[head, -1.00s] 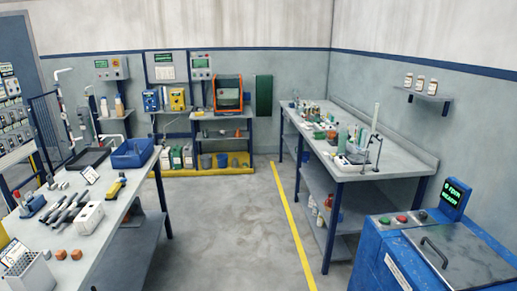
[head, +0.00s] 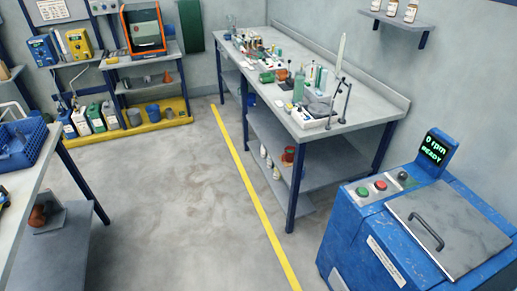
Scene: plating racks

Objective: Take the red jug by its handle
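A small red item that may be the red jug (head: 289,154) stands on the lower shelf of the long bench on the right, near its front leg. It is too small for me to make out a handle. White bottles (head: 266,162) stand beside it to the left. Neither of my grippers is in view.
The long bench (head: 345,130) carries bottles and a stand on top. A blue machine (head: 350,225) with a grey lid stands at the lower right. A left table (head: 28,185) holds a blue crate (head: 25,148). The floor between, with a yellow line (head: 250,185), is clear.

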